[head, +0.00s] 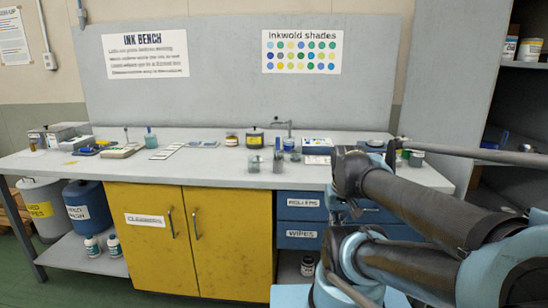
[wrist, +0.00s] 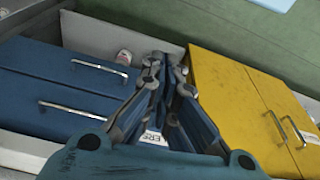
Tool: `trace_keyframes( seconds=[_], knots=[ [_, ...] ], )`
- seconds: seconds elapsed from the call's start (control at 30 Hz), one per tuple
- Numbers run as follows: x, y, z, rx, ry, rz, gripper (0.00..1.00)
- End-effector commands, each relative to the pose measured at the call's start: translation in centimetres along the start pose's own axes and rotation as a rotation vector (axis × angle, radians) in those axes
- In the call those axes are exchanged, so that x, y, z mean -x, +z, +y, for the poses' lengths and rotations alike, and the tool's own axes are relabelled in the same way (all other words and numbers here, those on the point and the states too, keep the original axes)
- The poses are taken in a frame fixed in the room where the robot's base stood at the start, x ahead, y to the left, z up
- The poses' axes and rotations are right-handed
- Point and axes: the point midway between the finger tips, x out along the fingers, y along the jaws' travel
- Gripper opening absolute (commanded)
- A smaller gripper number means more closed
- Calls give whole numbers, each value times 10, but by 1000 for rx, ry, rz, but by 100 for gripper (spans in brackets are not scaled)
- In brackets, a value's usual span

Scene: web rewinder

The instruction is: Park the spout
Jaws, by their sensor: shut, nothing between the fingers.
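A thin grey metal spout (head: 285,124) on an upright post stands at the back of the bench, its arm reaching left over the worktop. It is small, and I cannot tell exactly what lies beneath its outlet. My gripper (wrist: 167,68) is in the wrist view, with its fingers together and nothing between them. It is over the cabinet fronts below the bench, away from the spout. The spout does not show in the wrist view. In the head view my arm fills the right side and the fingertips cannot be made out.
Jars, cups and trays line the grey bench top (head: 215,163). Below are the yellow cabinet (head: 150,250) and blue drawers (head: 300,207) with projecting handles. A shelf unit (head: 515,100) stands at the right. Bottles (head: 103,245) sit on the low shelf at left.

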Motion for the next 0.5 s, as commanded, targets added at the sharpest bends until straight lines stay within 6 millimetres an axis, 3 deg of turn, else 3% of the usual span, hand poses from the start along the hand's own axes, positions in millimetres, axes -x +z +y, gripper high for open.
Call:
trace_keyframes(
  seconds=[0.07,0.17,0.5],
  knots=[
    [0,0,-2,-6,-10,-5,0],
    [6,-18,-10,-29,-43,24,0],
    [43,-143,-60,-211,-280,222,0]
  ],
)
